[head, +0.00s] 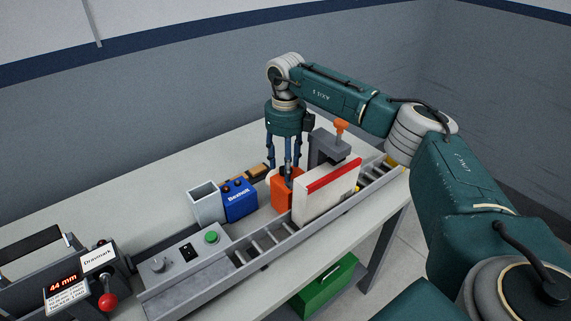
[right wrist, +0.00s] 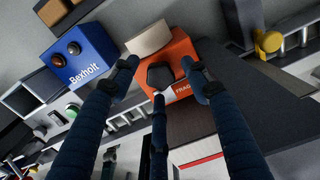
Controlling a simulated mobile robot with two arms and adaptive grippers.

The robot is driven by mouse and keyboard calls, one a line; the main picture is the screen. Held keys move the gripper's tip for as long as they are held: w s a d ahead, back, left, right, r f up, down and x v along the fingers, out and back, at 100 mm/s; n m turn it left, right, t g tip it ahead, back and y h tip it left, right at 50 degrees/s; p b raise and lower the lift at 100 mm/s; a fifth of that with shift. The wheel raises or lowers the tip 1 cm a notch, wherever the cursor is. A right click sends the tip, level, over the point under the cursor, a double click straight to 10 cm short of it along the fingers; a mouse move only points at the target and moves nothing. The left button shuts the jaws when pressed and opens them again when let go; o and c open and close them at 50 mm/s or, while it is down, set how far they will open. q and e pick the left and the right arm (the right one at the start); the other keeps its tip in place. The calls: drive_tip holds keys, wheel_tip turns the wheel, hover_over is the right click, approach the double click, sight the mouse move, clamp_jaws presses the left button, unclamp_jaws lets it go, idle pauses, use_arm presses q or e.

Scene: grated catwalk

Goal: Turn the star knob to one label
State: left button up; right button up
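A black lobed knob (right wrist: 160,76), seemingly the star knob, sits on an orange box (right wrist: 178,62) in the right wrist view. My right gripper (head: 283,170) points down over the box. In the right wrist view its blue fingers are spread around the knob, with gaps seen between tips and knob. No knob position labels are readable. My left gripper is not in view.
A blue Bexholt box (head: 239,201) and an open grey bin (head: 206,204) stand left of the orange box. A white block with a red stripe (head: 327,193) and a grey clamp (head: 330,147) stand close on its right. A roller conveyor (head: 262,246) runs along the front.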

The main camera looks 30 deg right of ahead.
drive_tip(key=shift+r, duration=0.1)
wheel_tip(320, 180, up, 12)
idle(0.5)
drive_tip(key=shift+f, duration=0.2)
idle(0.3)
